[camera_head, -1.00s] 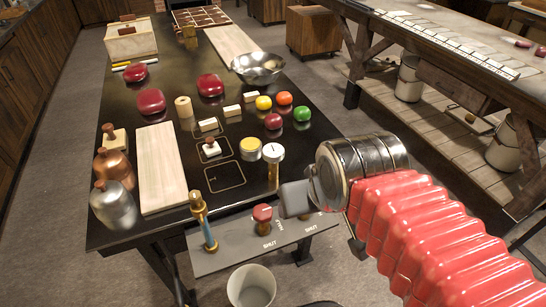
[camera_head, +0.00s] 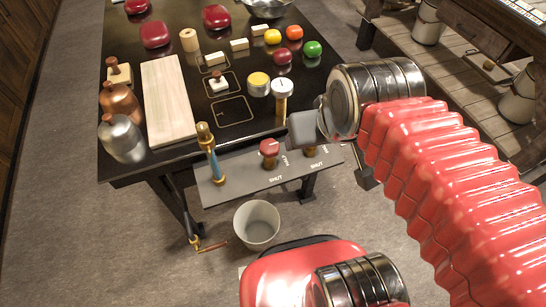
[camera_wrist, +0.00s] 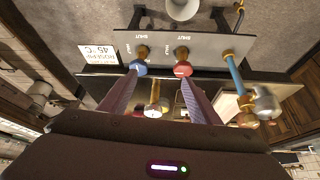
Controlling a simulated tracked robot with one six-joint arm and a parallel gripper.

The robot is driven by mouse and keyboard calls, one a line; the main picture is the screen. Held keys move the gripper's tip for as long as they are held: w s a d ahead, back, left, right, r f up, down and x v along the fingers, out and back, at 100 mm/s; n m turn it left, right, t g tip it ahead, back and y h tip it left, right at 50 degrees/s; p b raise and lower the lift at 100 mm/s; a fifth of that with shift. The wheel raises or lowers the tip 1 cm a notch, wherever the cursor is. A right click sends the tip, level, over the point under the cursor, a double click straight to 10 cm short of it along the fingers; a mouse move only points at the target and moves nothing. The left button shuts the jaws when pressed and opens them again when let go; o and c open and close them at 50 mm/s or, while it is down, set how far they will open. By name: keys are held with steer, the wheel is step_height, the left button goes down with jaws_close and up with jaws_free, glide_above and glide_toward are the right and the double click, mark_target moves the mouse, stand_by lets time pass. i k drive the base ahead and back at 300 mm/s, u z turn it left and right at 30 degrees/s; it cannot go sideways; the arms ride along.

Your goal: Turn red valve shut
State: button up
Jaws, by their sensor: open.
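The red valve (camera_head: 268,148) is a round red knob on a brass stem, standing on the grey panel at the table's front edge. It also shows in the wrist view (camera_wrist: 182,69), right of the blue valve knob (camera_wrist: 138,67). "SHUT" and "FULL" markings are beside the valves. My gripper (camera_head: 303,128) is above and right of the red valve in the head view and hides the blue knob there. In the wrist view my gripper's two fingers (camera_wrist: 158,90) are apart and empty, pointing towards the valves and touching neither.
A blue pipe with brass ends (camera_head: 213,158) stands left of the red valve. A grey bucket (camera_head: 257,223) is on the floor below the panel (camera_head: 235,178). A white-topped gauge on a brass post (camera_head: 282,92) stands behind. Bottles, boards and fruit-like items fill the black table.

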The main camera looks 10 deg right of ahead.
mark_target(268, 148)
steer(key=k, duration=1.3)
steer(key=u, duration=0.6)
steer(key=i, duration=1.35)
steer(key=u, duration=0.25)
